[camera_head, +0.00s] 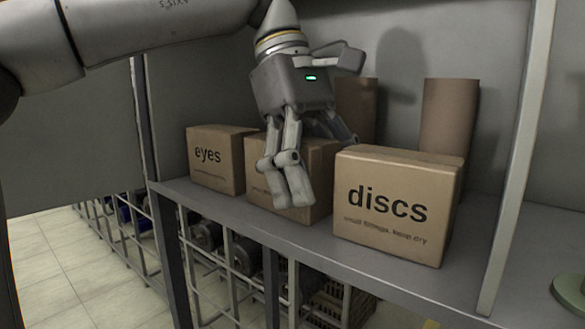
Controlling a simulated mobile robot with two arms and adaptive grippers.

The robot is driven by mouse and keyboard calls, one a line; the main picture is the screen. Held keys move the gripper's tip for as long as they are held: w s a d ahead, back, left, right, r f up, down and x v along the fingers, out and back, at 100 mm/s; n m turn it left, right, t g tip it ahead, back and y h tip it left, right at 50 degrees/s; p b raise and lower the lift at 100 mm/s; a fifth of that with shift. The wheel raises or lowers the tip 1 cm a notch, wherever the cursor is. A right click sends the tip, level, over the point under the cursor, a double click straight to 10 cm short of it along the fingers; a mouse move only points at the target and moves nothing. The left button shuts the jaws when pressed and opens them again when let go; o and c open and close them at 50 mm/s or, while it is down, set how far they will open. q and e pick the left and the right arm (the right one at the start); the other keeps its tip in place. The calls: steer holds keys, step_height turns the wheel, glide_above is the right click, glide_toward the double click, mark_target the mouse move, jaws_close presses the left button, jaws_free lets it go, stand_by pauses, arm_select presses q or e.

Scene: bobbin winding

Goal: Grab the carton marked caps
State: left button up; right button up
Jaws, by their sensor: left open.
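Three brown cartons stand on a grey shelf (465,262). The left carton (215,172) reads "eyes" and the right, nearest one (396,204) reads "discs". The middle carton (318,160) stands between them; its front is largely covered by my left gripper, so its word cannot be read. No visible label reads "caps". My left gripper (292,182) is open and points down in front of the middle carton, its fingers overlapping it in the picture. I cannot tell whether they touch it. My right gripper is not in view.
Two plain brown cylinders, one (357,108) behind the middle carton and one (449,116) behind the discs carton, stand at the back. A grey upright (518,160) bounds the shelf at right. Below are wire racks (225,262) with dark items. A green round object (570,290) shows at lower right.

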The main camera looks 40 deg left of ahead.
arm_select(q)
steer(key=shift+f, duration=0.2)
steer(key=shift+w+a+f, duration=0.1)
steer(key=shift+a, duration=0.15)
steer(key=shift+c, duration=0.4)
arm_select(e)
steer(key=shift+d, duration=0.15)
arm_select(q)
steer(key=shift+d, duration=0.2)
steer(key=c, duration=0.7)
steer(key=shift+c, duration=1.1)
steer(key=shift+a, duration=0.1)
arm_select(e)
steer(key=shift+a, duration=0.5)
